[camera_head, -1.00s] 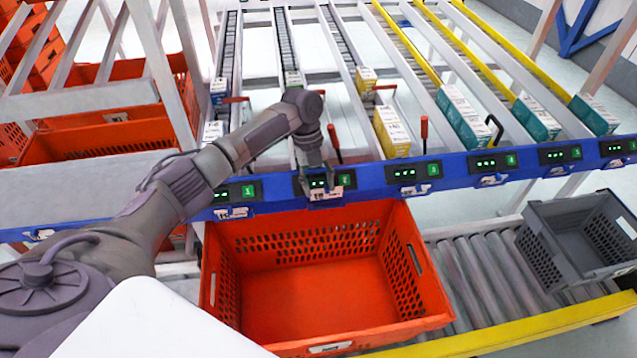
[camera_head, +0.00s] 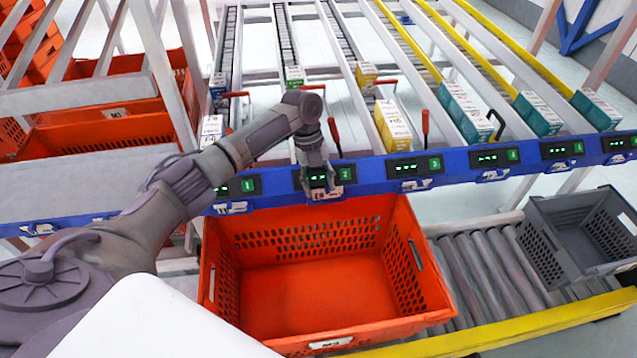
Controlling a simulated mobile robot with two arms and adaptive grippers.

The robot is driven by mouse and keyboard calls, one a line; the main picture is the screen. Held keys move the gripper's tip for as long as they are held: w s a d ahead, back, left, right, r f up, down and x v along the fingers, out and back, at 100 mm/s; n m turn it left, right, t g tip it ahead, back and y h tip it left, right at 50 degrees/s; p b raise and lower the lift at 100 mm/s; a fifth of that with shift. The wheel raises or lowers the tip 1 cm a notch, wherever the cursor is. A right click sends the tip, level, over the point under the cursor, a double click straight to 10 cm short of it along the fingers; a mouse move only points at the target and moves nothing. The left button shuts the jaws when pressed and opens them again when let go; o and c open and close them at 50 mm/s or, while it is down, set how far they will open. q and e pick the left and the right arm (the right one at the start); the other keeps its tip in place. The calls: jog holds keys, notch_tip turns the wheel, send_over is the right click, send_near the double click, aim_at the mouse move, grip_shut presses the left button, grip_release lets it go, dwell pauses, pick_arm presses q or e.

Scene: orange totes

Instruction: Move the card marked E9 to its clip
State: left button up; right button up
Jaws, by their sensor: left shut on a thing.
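My left gripper (camera_head: 318,181) points down in front of the blue rail, over the display marked 2 (camera_head: 326,176). It is shut on a small pale card (camera_head: 328,192), which lies at the clip below that display. The gripper partly hides the card and the clip. The card's marking is too small to read, and I cannot tell whether the card is seated in the clip. More clips with pale cards sit along the blue rail (camera_head: 370,178), such as under display 1 (camera_head: 231,208) and display 3 (camera_head: 416,185). My right gripper is not in view.
An empty orange tote (camera_head: 330,342) stands directly below the gripper. A grey crate (camera_head: 590,268) sits on the roller conveyor (camera_head: 478,268) at the right. Boxes such as a yellow one (camera_head: 393,128) and a teal one (camera_head: 464,116) stand in the lanes behind the rail. Red levers (camera_head: 425,128) stick up there.

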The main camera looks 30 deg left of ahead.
pick_arm(q)
jog(key=shift+s+f, duration=0.25)
jog(key=shift+f, duration=0.25)
jog(key=o, duration=0.9)
jog(key=shift+w, duration=0.1)
jog(key=shift+w+a, duration=0.1)
jog(key=shift+w+r, duration=0.1)
jog(key=shift+r, duration=0.25)
jog(key=v, duration=1.1)
jog(key=shift+r, duration=0.25)
